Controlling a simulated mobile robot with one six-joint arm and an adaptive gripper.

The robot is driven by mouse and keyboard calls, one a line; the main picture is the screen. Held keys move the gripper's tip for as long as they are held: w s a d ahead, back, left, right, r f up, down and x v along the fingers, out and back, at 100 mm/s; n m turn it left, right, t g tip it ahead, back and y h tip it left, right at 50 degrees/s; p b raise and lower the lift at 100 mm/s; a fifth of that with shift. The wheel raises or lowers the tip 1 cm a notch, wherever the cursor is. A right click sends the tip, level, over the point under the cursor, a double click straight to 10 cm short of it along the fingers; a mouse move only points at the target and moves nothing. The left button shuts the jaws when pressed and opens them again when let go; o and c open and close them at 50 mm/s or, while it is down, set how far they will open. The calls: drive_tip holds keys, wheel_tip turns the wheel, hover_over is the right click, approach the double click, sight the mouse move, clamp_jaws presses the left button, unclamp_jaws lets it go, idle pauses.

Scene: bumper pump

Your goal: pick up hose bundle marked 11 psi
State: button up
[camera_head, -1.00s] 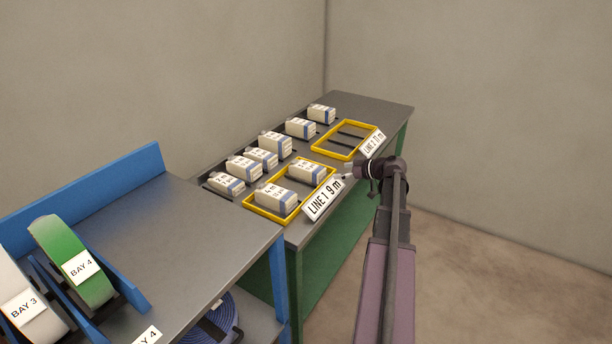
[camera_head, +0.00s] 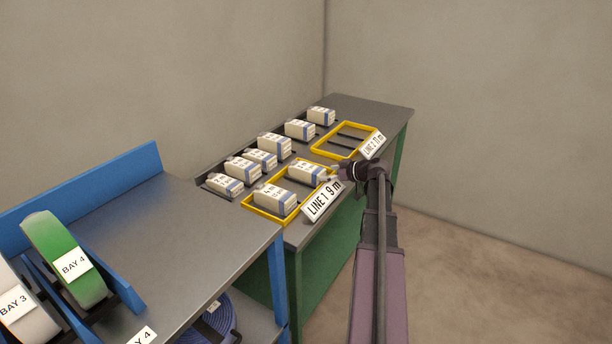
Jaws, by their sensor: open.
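Several white boxes with blue bands and printed labels are on the dark table; the psi figures are too small to read, so I cannot tell which is marked 11 psi. Two stand in the near yellow frame: a front box (camera_head: 274,199) and a rear box (camera_head: 306,173). Others form a row behind, including a left-end box (camera_head: 225,185), a middle box (camera_head: 274,145) and a far box (camera_head: 321,116). My gripper (camera_head: 333,173) is open at the right side of the near frame, close to the rear box; whether it touches is unclear.
The near yellow frame (camera_head: 254,209) has a sign reading LINE 1 9 m (camera_head: 322,201). A far yellow frame (camera_head: 318,151), empty, has a LINE 2 sign (camera_head: 373,146). A blue-edged bench (camera_head: 170,240) with a green reel (camera_head: 62,260) stands at the front left.

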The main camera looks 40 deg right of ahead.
drive_tip(key=shift+b+x, duration=0.3)
drive_tip(key=shift+x, duration=0.95)
drive_tip(key=c, duration=1.1)
drive_tip(key=shift+r+p, duration=0.2)
drive_tip(key=shift+p, duration=0.1)
wheel_tip(320, 180, up, 10)
drive_tip(key=p, duration=0.9)
drive_tip(key=shift+f, duration=0.2)
drive_tip(key=shift+p, duration=0.3)
